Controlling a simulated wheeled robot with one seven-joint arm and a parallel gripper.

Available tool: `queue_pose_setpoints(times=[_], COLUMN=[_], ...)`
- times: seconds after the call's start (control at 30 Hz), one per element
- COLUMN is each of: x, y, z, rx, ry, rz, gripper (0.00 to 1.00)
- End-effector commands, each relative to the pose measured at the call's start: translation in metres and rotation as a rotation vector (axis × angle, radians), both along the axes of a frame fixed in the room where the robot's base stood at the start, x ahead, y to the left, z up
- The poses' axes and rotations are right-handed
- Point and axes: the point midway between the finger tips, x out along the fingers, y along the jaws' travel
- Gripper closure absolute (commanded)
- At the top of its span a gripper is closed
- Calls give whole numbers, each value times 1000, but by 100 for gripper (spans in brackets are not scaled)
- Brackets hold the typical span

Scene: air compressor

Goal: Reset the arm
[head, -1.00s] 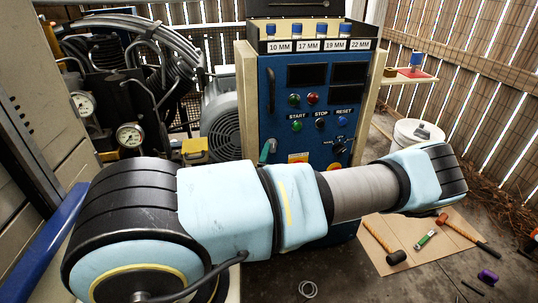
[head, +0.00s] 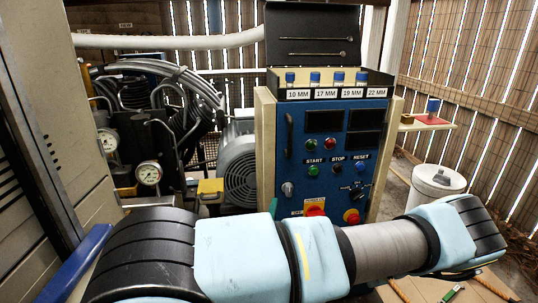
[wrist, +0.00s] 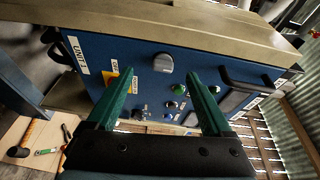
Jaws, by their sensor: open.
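My gripper (wrist: 160,74) shows in the wrist view as two green fingers, spread apart with nothing between them. Beyond the fingertips is the blue control panel (wrist: 138,70) with a grey knob (wrist: 163,62), apart from the fingers. In the head view the blue panel (head: 300,150) stands upright with the grey knob (head: 287,190) at its lower left. My light-blue arm crosses the front of the panel and hides its lower part. A small green tip shows just above the arm below the knob; the rest of my gripper is hidden.
Gauges and hoses of the compressor (head: 148,173) stand left of the panel. A grey cabinet (head: 95,130) is close at the left. A white bucket (head: 435,185) and a small shelf (head: 425,124) are at the right. A board with tools (head: 415,290) lies on the floor.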

Motion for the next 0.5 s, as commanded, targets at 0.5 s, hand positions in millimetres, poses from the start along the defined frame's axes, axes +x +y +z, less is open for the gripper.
queue_pose_setpoints(times=[0.5], x=[-8], y=[53], z=[-19], rx=[-645], ry=[671], rz=[753], gripper=[15])
